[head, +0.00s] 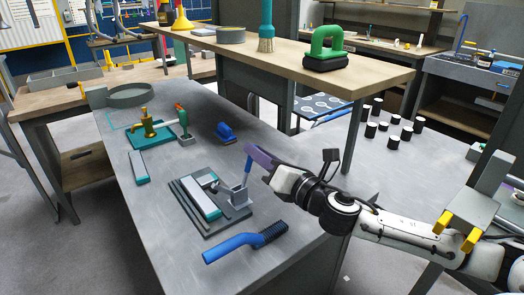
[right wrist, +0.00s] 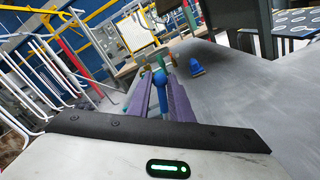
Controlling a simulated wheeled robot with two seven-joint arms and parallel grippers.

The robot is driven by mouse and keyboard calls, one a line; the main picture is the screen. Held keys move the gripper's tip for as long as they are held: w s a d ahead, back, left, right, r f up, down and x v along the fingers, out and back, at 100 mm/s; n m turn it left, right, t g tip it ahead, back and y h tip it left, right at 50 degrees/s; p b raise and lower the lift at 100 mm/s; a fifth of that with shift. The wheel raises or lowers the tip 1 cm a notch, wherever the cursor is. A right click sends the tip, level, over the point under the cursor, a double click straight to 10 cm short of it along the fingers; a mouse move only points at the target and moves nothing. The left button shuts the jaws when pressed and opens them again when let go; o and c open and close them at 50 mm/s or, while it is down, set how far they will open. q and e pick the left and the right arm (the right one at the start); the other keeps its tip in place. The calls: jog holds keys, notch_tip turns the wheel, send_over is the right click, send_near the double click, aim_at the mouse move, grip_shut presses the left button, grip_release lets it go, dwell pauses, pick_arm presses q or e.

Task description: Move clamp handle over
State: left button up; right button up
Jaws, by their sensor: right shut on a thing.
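The clamp stands on a dark grey fixture plate (head: 183,199) on the grey bench. The plate carries a teal-edged block (head: 201,198) beside the clamp's grey body (head: 236,196). The clamp handle (head: 248,161) is blue and points up from the body, leaning slightly. My right gripper (head: 252,152) reaches in from the right with its purple fingers shut on the upper part of the handle. In the right wrist view the blue handle (right wrist: 160,84) sits between the two purple fingers. The handle's gripped part is partly hidden. My left gripper is not in view.
A blue brush with black bristles (head: 247,242) lies in front of the fixture. A teal-based vise (head: 150,133), a small blue tool (head: 226,132) and a grey round tray (head: 131,95) are behind. A raised wooden shelf (head: 290,70) runs along the back.

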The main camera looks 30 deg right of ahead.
jog(key=shift+a, duration=0.15)
jog(key=shift+a+r+p, duration=0.2)
jog(key=shift+a+p, duration=0.25)
jog(key=shift+s+a+p, duration=0.15)
jog(key=shift+a+p, duration=0.45)
jog(key=shift+a, duration=0.45)
jog(key=o, duration=0.9)
